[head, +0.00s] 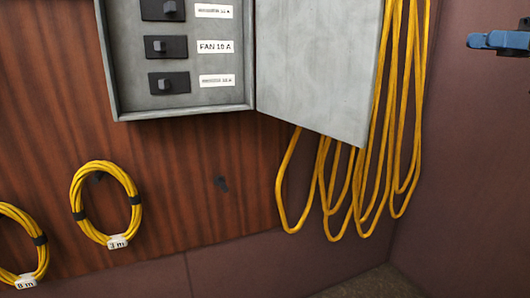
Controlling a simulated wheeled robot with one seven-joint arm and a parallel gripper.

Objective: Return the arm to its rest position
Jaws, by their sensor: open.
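My gripper and arm do not show in the head view. An open grey electrical box (182,107) is mounted on the wood panel at the top. Its grey door (318,70) is swung open to the right. Inside are several black switches, one of them (166,47) beside a label reading "FAN 10 A" (215,47). The labels above and below it are too small to read. The top of the box is cut off by the frame.
Long loops of yellow cable (365,215) hang behind and right of the door. Coiled yellow cables, one tagged "3 m" (78,205), hang at the left. A blue object (500,40) juts in at the right edge.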

